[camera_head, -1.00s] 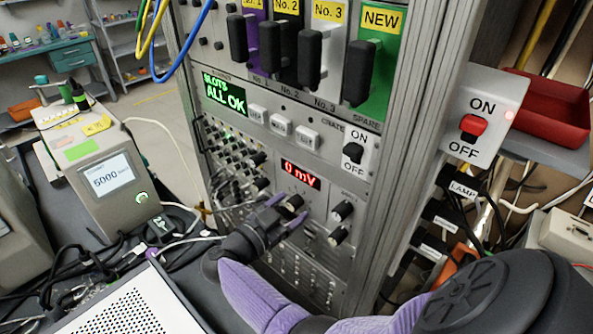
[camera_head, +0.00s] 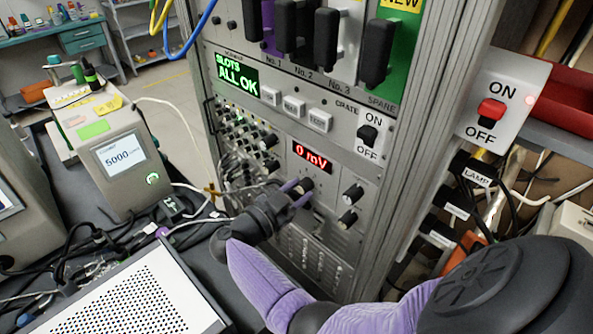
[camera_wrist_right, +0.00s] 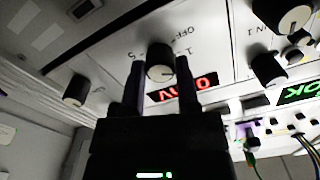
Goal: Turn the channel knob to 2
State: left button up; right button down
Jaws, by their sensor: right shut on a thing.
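The channel knob (camera_head: 305,186) is a small round knob with a pale face, below the red "0 mV" display (camera_head: 312,157) on the rack panel. In the right wrist view the knob (camera_wrist_right: 160,64) sits between the two fingers of my right gripper (camera_wrist_right: 161,70), which is shut on it. The marks OFF, 1 and 5 show around it there, upside down; the pointer setting is too small to read. In the head view my right gripper (camera_head: 294,192) reaches the knob from the front left. My left gripper is not in view.
Other knobs (camera_head: 353,194) sit right of the channel knob, and cables (camera_head: 235,170) plug in at its left. A white perforated box (camera_head: 140,300) lies on the bench. A red ON/OFF switch (camera_head: 491,112) is on the right post.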

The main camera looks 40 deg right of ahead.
jog(key=m+b, duration=0.1)
jog(key=m, duration=0.2)
jog(key=shift+f, duration=0.1)
jog(key=m+b, duration=0.1)
jog(key=m, duration=0.2)
jog(key=shift+m, duration=0.6)
jog(key=shift+b, duration=0.3)
jog(key=shift+m, duration=0.3)
jog(key=shift+c, duration=1.7)
grip_release()
jog(key=shift+a, duration=0.1)
